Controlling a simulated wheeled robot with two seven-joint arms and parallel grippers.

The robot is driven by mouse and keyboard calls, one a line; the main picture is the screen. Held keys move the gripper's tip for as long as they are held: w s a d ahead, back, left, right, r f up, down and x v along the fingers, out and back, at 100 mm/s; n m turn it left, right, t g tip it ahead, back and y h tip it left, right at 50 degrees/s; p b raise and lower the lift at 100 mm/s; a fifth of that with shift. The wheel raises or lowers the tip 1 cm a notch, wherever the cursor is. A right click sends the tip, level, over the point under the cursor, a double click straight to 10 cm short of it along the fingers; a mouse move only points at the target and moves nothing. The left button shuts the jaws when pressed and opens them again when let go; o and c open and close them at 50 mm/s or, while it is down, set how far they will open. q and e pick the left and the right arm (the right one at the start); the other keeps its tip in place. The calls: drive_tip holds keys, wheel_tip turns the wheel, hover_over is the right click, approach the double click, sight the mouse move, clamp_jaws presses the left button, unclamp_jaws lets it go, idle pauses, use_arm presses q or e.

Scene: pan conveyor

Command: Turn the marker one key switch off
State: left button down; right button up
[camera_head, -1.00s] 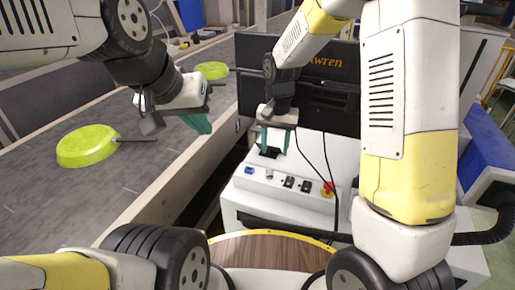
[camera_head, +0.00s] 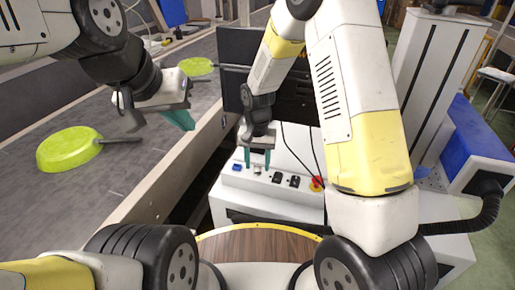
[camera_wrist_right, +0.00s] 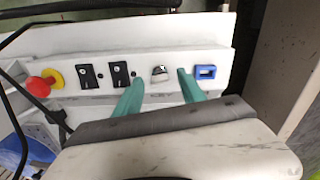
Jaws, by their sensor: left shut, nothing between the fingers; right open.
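The white control panel (camera_head: 225,180) carries a row of controls. Two black switch plates (camera_wrist_right: 88,77) (camera_wrist_right: 120,74) sit side by side in the right wrist view; I cannot read which is marker one. Between them and a blue rectangular part (camera_wrist_right: 205,72) is a small silver-and-dark control (camera_wrist_right: 160,73). My right gripper (camera_head: 257,164) is open and empty, pointing down at the panel. In the right wrist view its fingertips (camera_wrist_right: 160,77) lie either side of the silver control; contact is not clear. My left gripper (camera_head: 180,118) is shut and empty above the conveyor.
A red stop button with a yellow base (camera_wrist_right: 42,82) sits at the panel's end. A conveyor (camera_head: 110,175) runs along the left, bearing a green pan (camera_head: 70,150) and a farther one (camera_head: 197,66). Dark cables hang over the panel. A round wooden top (camera_head: 255,247) is in front.

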drive_tip(key=shift+c, duration=0.2)
clamp_jaws()
drive_tip(key=shift+n, duration=0.4)
drive_tip(key=n, duration=0.3)
drive_tip(key=shift+n, duration=0.3)
drive_tip(key=n, duration=0.3)
drive_tip(key=shift+n, duration=0.4)
drive_tip(key=n, duration=0.4)
drive_tip(key=shift+n, duration=1.8)
